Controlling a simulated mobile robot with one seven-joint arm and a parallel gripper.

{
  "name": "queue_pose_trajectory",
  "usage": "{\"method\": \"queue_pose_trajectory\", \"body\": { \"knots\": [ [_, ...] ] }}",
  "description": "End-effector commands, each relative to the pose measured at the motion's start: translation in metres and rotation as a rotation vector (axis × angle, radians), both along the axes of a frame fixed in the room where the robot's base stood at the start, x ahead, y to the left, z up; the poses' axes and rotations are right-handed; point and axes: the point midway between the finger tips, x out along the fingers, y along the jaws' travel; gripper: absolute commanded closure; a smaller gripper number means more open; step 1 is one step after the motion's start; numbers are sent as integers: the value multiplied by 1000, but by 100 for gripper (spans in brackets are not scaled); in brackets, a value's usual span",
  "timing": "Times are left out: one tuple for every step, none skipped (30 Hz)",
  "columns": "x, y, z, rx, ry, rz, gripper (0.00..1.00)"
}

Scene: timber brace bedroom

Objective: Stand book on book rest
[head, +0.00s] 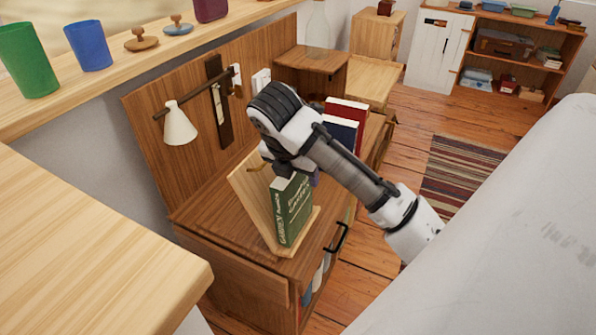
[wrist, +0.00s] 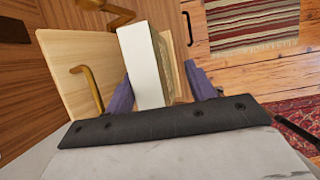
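The green book (head: 294,212) stands upright on the wooden book rest (head: 252,200), its lower edge at the front ledge and its back toward the slanted panel. Whether it touches the panel is unclear. My gripper (head: 290,174) is at the book's top, partly hidden by my wrist. In the wrist view, the book's white page edge (wrist: 143,68) lies between my two purple fingers (wrist: 160,88). The left finger is close against the book and a gap shows on the right, so the gripper looks open. The rest's panel (wrist: 75,62) with a brass hook is at left.
Red and blue books (head: 345,118) stand behind my arm on the wooden desk (head: 205,215). A white lamp (head: 180,125) hangs from the back panel at left. The bed (head: 490,230) is at right. A striped rug (head: 465,175) lies on the floor.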

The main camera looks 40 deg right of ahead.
Motion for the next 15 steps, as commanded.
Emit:
{"method": "queue_pose_trajectory", "body": {
  "knots": [
    [0, 0, 0, 0, 0, 0, 46],
    [0, 0, 0, 0, 0, 0, 46],
    [0, 0, 0, 0, 0, 0, 46],
    [0, 0, 0, 0, 0, 0, 46],
    [0, 0, 0, 0, 1, 0, 46],
    [0, 0, -1, 1, 1, 0, 46],
    [0, 0, 0, 1, 1, 0, 46],
    [0, 0, 1, 1, 1, 0, 46],
    [-1, 1, 3, 0, 1, 1, 46],
    [-1, 2, 5, -1, 1, 1, 46],
    [-1, 3, 9, -1, 1, 1, 46],
    [-2, 4, 14, -2, 1, 1, 46],
    [-3, 6, 18, -4, 1, 0, 46],
    [-3, 8, 24, -4, 1, 1, 46],
    [-5, 11, 31, -6, 1, 1, 46]
  ]
}}
